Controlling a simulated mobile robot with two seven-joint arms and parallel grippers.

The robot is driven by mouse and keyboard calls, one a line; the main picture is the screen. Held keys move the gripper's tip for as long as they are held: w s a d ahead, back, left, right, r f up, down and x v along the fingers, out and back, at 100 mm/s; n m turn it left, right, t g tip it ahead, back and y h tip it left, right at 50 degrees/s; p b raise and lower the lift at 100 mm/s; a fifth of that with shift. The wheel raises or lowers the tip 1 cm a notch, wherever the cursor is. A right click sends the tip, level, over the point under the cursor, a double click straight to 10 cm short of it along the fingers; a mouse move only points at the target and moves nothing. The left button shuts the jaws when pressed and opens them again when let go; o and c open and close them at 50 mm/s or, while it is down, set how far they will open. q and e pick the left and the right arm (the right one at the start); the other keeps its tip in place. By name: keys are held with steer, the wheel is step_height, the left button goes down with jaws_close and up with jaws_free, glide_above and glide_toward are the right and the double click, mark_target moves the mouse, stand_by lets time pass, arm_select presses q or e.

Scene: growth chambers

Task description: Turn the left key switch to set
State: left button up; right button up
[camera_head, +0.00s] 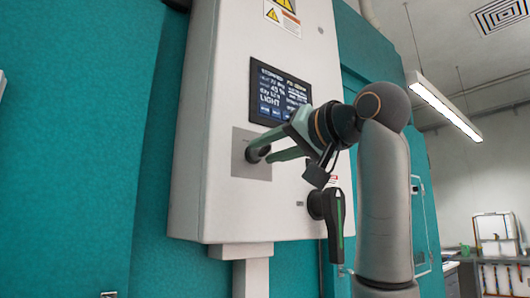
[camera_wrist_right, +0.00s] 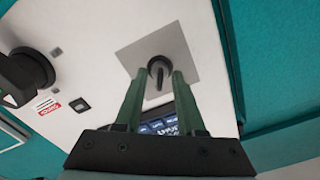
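The key switch (camera_head: 252,154) is a small dark round knob on a square grey plate (camera_head: 240,172) on the white control box, below the screen. In the right wrist view, the switch (camera_wrist_right: 158,68) has a dark round collar and a narrow grip. My right gripper (camera_wrist_right: 160,76) is at the switch, its two green fingers on either side of it. The fingers stand apart, with gaps beside the narrow grip, so it looks open around the switch. In the head view, the right gripper (camera_head: 268,152) partly covers the plate. My left gripper is not in view.
A lit screen (camera_head: 278,92) sits just above the plate. A large black rotary handle (camera_head: 333,208) projects from the box at lower right, below my right wrist. Teal chamber walls (camera_head: 80,150) flank the white box (camera_head: 225,60).

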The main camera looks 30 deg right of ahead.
steer(key=s+b, duration=0.1)
steer(key=s, duration=1)
steer(key=shift+d+b, duration=0.35)
steer(key=shift+d, duration=0.1)
steer(key=shift+s, duration=0.1)
